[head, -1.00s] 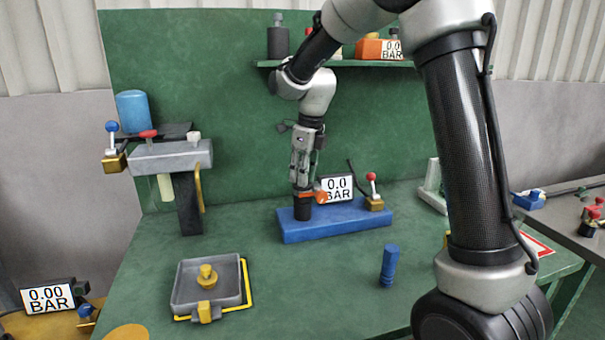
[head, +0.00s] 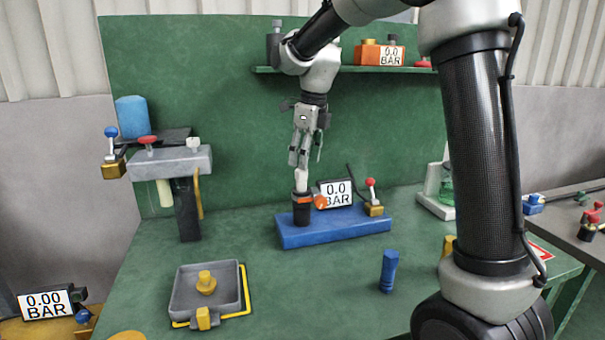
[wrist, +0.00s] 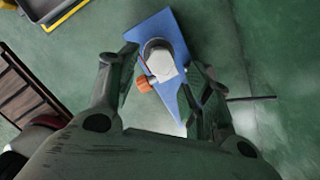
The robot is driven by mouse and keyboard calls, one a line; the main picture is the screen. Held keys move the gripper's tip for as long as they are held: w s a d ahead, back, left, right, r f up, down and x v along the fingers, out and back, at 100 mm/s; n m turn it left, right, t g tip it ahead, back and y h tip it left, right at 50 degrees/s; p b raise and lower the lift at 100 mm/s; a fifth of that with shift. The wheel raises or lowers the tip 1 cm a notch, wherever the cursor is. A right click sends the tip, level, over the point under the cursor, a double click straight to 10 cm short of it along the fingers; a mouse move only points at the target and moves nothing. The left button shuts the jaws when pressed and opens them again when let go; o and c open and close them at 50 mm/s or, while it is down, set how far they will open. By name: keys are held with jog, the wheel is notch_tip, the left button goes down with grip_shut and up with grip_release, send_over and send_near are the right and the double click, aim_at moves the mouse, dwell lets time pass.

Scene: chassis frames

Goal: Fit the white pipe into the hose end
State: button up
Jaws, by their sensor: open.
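The white pipe (head: 301,180) stands upright in the black hose end (head: 302,214) on the blue base (head: 335,231). An orange clamp with a knob (head: 320,202) sits at the hose end. My gripper (head: 304,164) is open and points down just above the pipe. In the wrist view my gripper (wrist: 157,78) has its fingers spread to either side of the white pipe (wrist: 160,63), apart from it. The blue base (wrist: 158,28) lies below. The pipe's lower end is hidden inside the hose end.
A gauge (head: 336,193) and a red-knobbed lever (head: 371,192) stand close to the right of the hose end. A blue cylinder (head: 389,271) stands at the front right. A grey tray (head: 184,313) is at the front left. The green table between them is clear.

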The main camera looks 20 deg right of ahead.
notch_tip(320, 180, up, 5)
jog(key=s+d+r+n+t, duration=0.1)
jog(key=s+d+n, duration=0.45)
jog(key=s, duration=0.25)
jog(key=s+d+r+n, duration=0.1)
jog(key=s+d+n, duration=0.3)
jog(key=s+n, duration=0.35)
jog(key=s+d+f+n+t, duration=0.1)
jog(key=s+d+f+n, duration=0.1)
jog(key=s+n, duration=0.5)
jog(key=s+d+f+n+t+h, duration=0.1)
jog(key=s+d+f+n, duration=0.1)
jog(key=s+f+n, duration=0.2)
jog(key=s+n, duration=0.3)
jog(key=s, duration=0.1)
jog(key=shift+s+d+f, duration=0.3)
jog(key=shift+s+d, duration=0.05)
jog(key=shift+s, duration=0.05)
